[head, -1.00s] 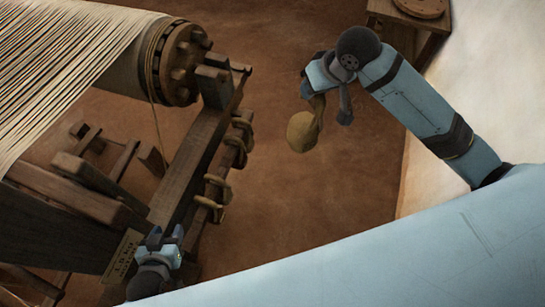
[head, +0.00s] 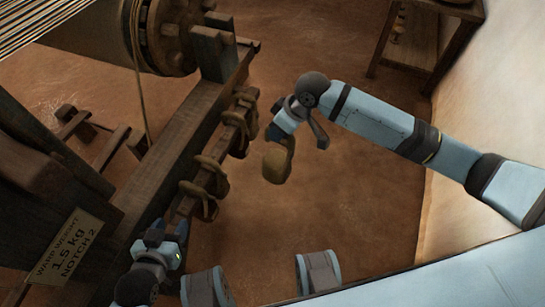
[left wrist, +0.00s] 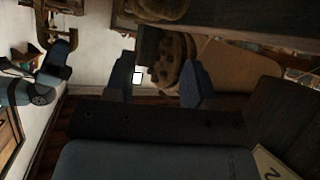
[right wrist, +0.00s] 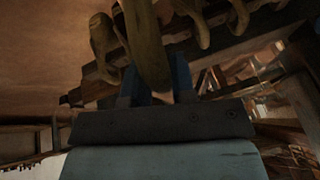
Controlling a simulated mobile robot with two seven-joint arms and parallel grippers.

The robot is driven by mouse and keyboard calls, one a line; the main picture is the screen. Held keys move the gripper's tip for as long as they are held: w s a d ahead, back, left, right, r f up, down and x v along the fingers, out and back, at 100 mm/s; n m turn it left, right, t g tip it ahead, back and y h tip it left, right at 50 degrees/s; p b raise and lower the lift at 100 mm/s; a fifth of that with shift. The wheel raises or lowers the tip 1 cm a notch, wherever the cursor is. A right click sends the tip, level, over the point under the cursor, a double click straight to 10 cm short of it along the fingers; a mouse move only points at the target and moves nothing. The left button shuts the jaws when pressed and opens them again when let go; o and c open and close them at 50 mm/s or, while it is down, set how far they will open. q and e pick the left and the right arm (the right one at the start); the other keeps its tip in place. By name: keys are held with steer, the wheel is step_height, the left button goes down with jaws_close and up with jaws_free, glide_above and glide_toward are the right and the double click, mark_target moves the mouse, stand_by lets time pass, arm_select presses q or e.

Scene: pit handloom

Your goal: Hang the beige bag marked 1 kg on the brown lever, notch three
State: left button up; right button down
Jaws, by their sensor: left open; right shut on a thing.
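A beige bag (head: 277,163) hangs from my right gripper (head: 285,130) in open air, right of the loom. In the right wrist view its tan strap (right wrist: 147,50) stands between the shut fingers (right wrist: 157,85). No weight mark is readable on it. My left gripper (head: 168,240) is open and empty beside the loom's lower front; the left wrist view shows its fingers (left wrist: 158,82) apart. A long brown wooden bar (head: 205,165) slants along the loom, with several tan loops or bags (head: 205,190) on it. I cannot tell which part is the lever, or its notches.
A plate (head: 68,248) on the loom reads warp weight 1.5 kg, notch 2. The warp roller (head: 165,35) is at the upper left, with a cord hanging down. A wooden stand (head: 432,35) is at the upper right. Brown floor (head: 340,215) is clear between loom and wall.

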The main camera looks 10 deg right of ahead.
mark_target(293, 153)
steer(key=shift+n, duration=0.6)
steer(key=b+x, duration=0.1)
steer(key=x, duration=0.1)
steer(key=d+b+x, duration=0.1)
steer(key=x, duration=0.1)
steer(key=b+x, duration=0.1)
steer(key=x, duration=0.1)
steer(key=shift+f, duration=0.65)
steer(key=shift+f+b, duration=0.6)
steer(key=shift+s+d+b, duration=0.35)
steer(key=shift+s+d, duration=0.3)
steer(key=shift+d, duration=0.3)
steer(key=shift+s+d+b, duration=0.3)
steer(key=shift+s+d, duration=0.3)
steer(key=shift+d, duration=0.35)
steer(key=shift+s+d+r+p, duration=0.25)
steer(key=shift+s+d+p, duration=0.1)
steer(key=shift+d+p, duration=0.2)
steer(key=shift+s+d+r, duration=0.1)
steer(key=shift+s+d, duration=0.1)
steer(key=shift+s+d+r+p, duration=0.15)
steer(key=shift+s+d+p, duration=0.35)
steer(key=shift+d+p, duration=0.4)
arm_select(q)
step_height(293, 153, down, 3)
steer(key=shift+f+p, duration=0.15)
steer(key=shift+p, duration=0.45)
arm_select(e)
steer(key=shift+s+d, duration=0.45)
steer(key=shift+d, duration=0.05)
